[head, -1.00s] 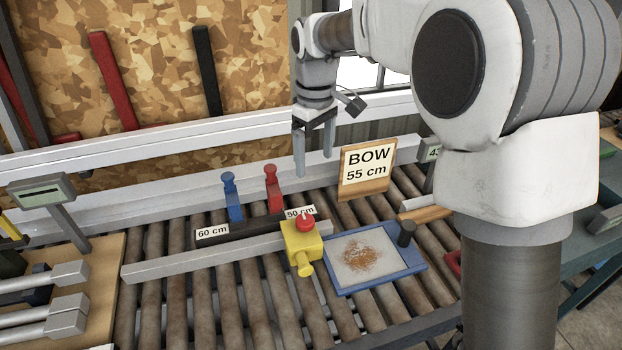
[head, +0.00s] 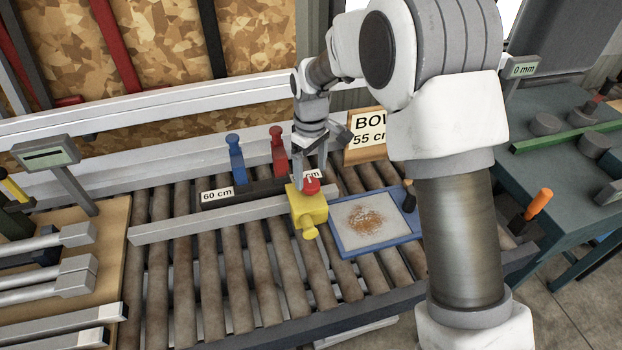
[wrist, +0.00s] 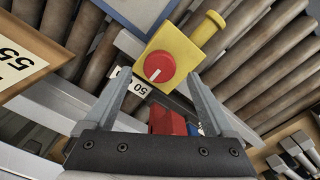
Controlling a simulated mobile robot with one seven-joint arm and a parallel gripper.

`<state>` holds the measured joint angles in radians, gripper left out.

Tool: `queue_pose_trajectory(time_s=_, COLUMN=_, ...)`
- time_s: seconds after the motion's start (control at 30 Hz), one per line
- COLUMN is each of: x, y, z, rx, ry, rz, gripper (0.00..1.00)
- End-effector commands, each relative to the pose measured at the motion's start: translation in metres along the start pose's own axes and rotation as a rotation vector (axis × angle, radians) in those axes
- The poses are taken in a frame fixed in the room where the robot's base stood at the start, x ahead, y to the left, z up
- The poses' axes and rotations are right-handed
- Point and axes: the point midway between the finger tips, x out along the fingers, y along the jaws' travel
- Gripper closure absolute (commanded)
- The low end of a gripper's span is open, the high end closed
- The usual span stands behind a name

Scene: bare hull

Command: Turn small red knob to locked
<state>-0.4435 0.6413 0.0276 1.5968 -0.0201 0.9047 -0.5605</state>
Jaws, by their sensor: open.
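The small red knob (head: 312,185) sits on top of a yellow block (head: 309,207) that straddles a grey rail on the rollers. In the wrist view the red knob (wrist: 159,67) is round with a white pointer line, and a yellow side knob (wrist: 208,29) sticks out of the block. My gripper (head: 310,184) is above and close to the knob in the head view. In the wrist view the fingers of my gripper (wrist: 164,92) are spread wide, with the knob ahead of and between the tips. I cannot tell whether they touch it. No lock marking is readable.
Blue (head: 236,160) and red (head: 278,150) upright stops stand behind the grey rail (head: 210,219). A sign reading 55 cm (head: 367,130) stands right of my gripper. A blue-edged tray (head: 349,244) with brown grains lies right of the block. Rollers in front are clear.

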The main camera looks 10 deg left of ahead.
Motion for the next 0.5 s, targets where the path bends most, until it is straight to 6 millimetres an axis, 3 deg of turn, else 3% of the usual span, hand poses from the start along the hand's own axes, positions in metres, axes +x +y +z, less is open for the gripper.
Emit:
queue_pose_trajectory(time_s=0.2, x=0.027, y=0.000, z=0.000, rx=0.000, ry=0.000, rz=0.000, gripper=0.11)
queue_pose_trajectory(time_s=0.5, x=0.033, y=0.000, z=0.000, rx=0.000, ry=0.000, rz=0.001, gripper=0.11)
